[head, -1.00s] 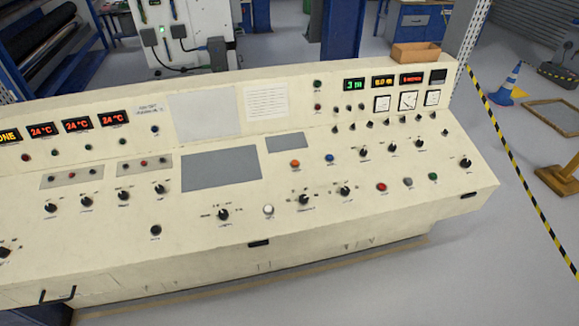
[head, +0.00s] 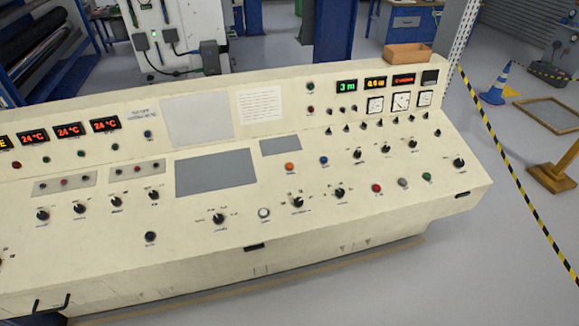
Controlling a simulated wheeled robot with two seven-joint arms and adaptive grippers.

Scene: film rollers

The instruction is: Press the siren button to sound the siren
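A long cream control console (head: 330,228) fills the middle of the head view. Its sloping top carries several push buttons: a white one (head: 264,213), an orange one (head: 289,166), a blue one (head: 324,160), a red one (head: 376,188), a grey one (head: 403,183), a green one (head: 427,177) and a black one (head: 150,236). The labels are too small to read, so I cannot tell which is the siren button. Neither of my grippers is in view, and nothing covers these buttons.
Black rotary knobs (head: 219,219) stand among the buttons. A wooden box (head: 408,53) sits on the console's top right. Grey floor (head: 480,240) with a striped line is open at right.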

